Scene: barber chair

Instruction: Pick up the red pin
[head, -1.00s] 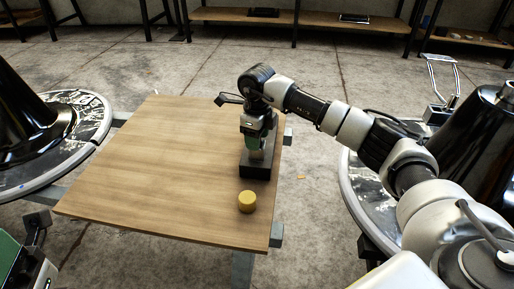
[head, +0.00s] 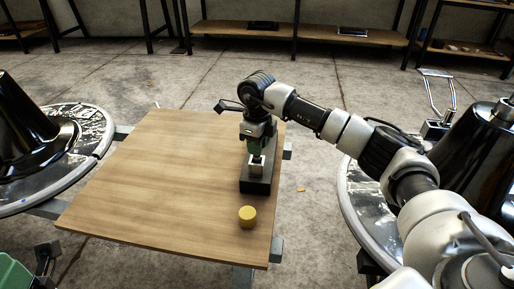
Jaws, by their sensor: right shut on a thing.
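My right gripper (head: 257,170) points straight down over the black block (head: 257,187) near the board's right edge. Its fingers are closed in on a small thing just above the block's top. No red shows from here; the fingers hide most of what they hold, so I cannot make out the pin's shape or whether it still touches the block. My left gripper (head: 46,256) shows only partly at the lower left edge, away from the board, and its fingers cannot be made out.
A yellow cylinder (head: 247,217) stands on the wooden board (head: 160,185) just in front of the block. The board's left and middle are bare. Round chair bases (head: 75,165) stand left and right of the board. Shelves (head: 300,35) line the back wall.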

